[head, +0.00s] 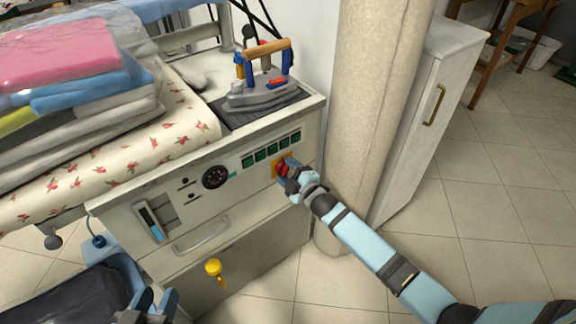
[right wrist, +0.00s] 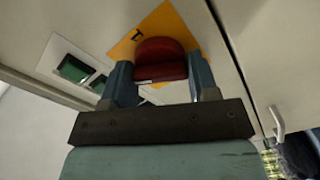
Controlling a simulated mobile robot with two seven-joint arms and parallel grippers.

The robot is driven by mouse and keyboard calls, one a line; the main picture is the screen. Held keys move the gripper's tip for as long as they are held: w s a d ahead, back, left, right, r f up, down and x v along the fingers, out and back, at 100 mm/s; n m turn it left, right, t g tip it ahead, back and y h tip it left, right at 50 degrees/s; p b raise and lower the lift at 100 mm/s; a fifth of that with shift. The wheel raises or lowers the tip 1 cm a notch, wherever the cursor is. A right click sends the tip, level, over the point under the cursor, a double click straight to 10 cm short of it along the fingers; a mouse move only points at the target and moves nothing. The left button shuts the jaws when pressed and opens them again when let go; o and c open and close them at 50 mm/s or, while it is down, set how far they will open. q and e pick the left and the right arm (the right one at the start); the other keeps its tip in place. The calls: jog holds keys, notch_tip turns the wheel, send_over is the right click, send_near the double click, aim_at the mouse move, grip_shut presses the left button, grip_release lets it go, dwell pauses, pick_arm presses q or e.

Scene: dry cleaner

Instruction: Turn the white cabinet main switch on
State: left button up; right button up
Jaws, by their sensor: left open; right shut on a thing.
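The white cabinet (head: 160,212) stands under the padded ironing board, with a control panel along its front. Its main switch is a red knob on a yellow plate (head: 278,163), at the right end of the panel. In the right wrist view the red knob (right wrist: 160,58) sits between the two blue fingers of my right gripper (right wrist: 163,82), which is shut on it. A black mark shows on the yellow plate (right wrist: 160,20) beside the knob. In the head view my right gripper (head: 287,172) partly covers the switch. My left gripper (head: 148,306) is open and empty at the bottom left.
An iron (head: 262,92) stands on a dark mat on the cabinet top. Green buttons (head: 270,148) and a black dial (head: 215,177) are on the panel. A thick round column (head: 365,110) and a tall white locker (head: 425,110) stand to the right. Folded bagged clothes (head: 70,60) lie on the board.

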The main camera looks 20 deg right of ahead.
jog(key=m+p, duration=0.2)
jog(key=m, duration=0.1)
jog(key=shift+r+m, duration=0.15)
jog(key=shift+m, duration=0.25)
jog(key=m+p, duration=0.2)
jog(key=m, duration=0.2)
pick_arm(q)
jog(key=shift+s+a+f+g+y+p, duration=0.15)
jog(key=shift+s+a+f+g+y, duration=0.25)
jog(key=shift+f, duration=0.25)
jog(key=shift+s+a+f+g+y+p, duration=0.15)
jog(key=shift+s+a+f+g+y, duration=0.1)
jog(key=shift+a+f+g, duration=0.3)
jog(key=shift+s+a+f+g+y+p, duration=0.15)
jog(key=shift+s+a+f+g+y, duration=0.15)
jog(key=shift+f, duration=0.4)
pick_arm(e)
jog(key=shift+m, duration=2.1)
pick_arm(q)
jog(key=shift+a, duration=0.1)
pick_arm(e)
jog(key=shift+f, duration=0.2)
jog(key=o, duration=0.9)
pick_arm(q)
jog(key=shift+r, duration=0.1)
